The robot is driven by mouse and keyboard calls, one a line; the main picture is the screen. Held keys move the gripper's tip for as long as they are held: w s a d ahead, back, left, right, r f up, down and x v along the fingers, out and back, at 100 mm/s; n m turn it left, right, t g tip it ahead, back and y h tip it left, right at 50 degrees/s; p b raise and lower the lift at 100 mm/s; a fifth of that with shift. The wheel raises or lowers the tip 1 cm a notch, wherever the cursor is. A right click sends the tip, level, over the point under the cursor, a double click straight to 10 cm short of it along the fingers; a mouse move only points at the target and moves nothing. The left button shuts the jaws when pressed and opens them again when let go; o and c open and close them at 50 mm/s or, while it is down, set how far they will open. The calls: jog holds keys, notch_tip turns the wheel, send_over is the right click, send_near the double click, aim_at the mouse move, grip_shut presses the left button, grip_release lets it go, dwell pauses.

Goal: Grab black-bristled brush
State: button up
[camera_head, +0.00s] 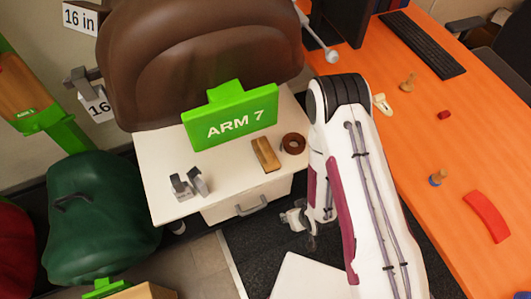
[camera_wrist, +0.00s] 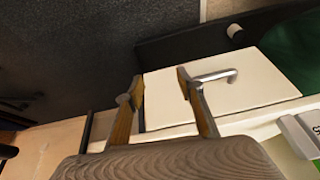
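A tan wooden block (camera_head: 265,153) with a darker side lies on the white cabinet top, left of a brown ring (camera_head: 293,143). It may be the brush, but I cannot make out black bristles on it. My gripper (camera_head: 295,217) hangs in front of the cabinet, lower than its top and right of the drawer handle. In the wrist view my gripper (camera_wrist: 155,92) has its two fingers apart, with nothing between them. Beyond the fingers is the white drawer front with its metal handle (camera_wrist: 215,76). The wooden block cannot be made out in the wrist view.
Grey metal pieces (camera_head: 188,184) sit at the cabinet's left.

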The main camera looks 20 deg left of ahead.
jog(key=a+f+t+y, duration=0.1)
jog(key=a+y, duration=0.1)
jog(key=t+y, duration=0.4)
jog(key=t, duration=0.2)
send_near(271, 160)
jog(key=shift+n, duration=0.3)
jog(key=w+a+f, duration=0.2)
jog(key=w+f, duration=0.1)
jog(key=shift+a+f, duration=0.15)
jog(key=shift+a, duration=0.2)
jog(key=shift+w+r+y, duration=0.15)
jog(key=shift+r+y, duration=0.25)
jog(key=shift+r, duration=0.15)
jog(key=shift+a, duration=0.15)
jog(key=shift+x, duration=1.3)
